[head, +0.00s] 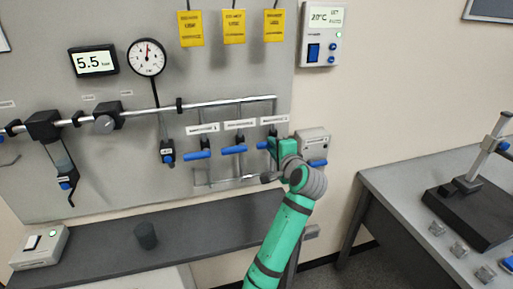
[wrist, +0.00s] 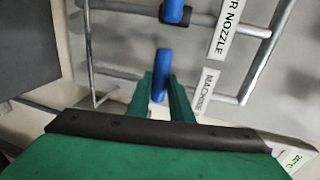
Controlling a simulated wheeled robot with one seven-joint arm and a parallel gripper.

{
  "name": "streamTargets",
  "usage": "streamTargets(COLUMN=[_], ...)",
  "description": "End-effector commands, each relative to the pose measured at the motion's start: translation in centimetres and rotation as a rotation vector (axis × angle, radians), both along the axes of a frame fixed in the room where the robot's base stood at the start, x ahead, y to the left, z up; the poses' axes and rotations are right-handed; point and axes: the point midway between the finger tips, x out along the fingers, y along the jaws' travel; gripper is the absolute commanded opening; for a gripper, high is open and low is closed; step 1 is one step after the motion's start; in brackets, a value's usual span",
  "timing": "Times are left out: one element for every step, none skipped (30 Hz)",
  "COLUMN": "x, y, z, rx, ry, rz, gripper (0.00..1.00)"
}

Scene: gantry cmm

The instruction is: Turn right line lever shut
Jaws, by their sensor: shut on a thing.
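The right line lever is a blue handle (head: 262,145) on the rightmost of three drop pipes below the horizontal supply pipe. Its handle lies roughly level, across the pipe. In the wrist view the same lever (wrist: 162,72) stands between my two green fingers. My gripper (wrist: 160,98) is shut on it. In the head view my gripper (head: 280,147) covers the right part of the lever and its valve body. The middle line lever (head: 233,150) and left line lever (head: 197,155) are also blue and roughly level. Another lever (wrist: 172,12) shows at the wrist view's top.
The panel carries a 5.5 bar display (head: 94,61), a round gauge (head: 147,56) and yellow tags (head: 233,27). A grey box (head: 312,142) with a blue handle is close right of my gripper. A dark shelf (head: 190,225) runs below; a bench (head: 400,185) stands right.

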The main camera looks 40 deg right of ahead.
Motion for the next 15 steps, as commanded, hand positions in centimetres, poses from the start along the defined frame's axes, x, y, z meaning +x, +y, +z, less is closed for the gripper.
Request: streamTargets(x=[-0.26, -0.41, -0.58, -0.68, -0.76, -0.85, -0.89, -0.93, -0.95, -0.97, -0.98, -0.98, -0.98, -0.99, -0.99], y=[-0.41, -0.60, -0.82, -0.95, -1.05, -1.16, -1.22, -1.26, -1.29, -1.31, -1.31, -1.31, -1.31, -1.32, -1.32], z=[0.08, 0.09, 0.11, 0.12, 0.13, 0.14, 0.15, 0.14, 0.14, 0.16, 0.15, 0.15, 0.16, 0.15, 0.15], rx=[0.008, 0.012, 0.016, 0.018, 0.021, 0.024, 0.024, 0.025, 0.026, 0.027, 0.027, 0.027, 0.027, 0.027, 0.027], ry=[-0.004, -0.006, -0.008, -0.009, -0.010, -0.011, -0.012, -0.012, -0.012, -0.013, -0.013, -0.013, -0.013, -0.013, -0.013], rz=[-0.006, -0.009, -0.012, -0.014, -0.016, -0.017, -0.019, -0.019, -0.019, -0.020, -0.020, -0.020, -0.020, -0.020, -0.020], gripper=[0.00, 0.00, 0.00, 0.00, 0.00, 0.00, 0.00, 0.00, 0.00, 0.00, 0.00, 0.00, 0.00, 0.00, 0.00])
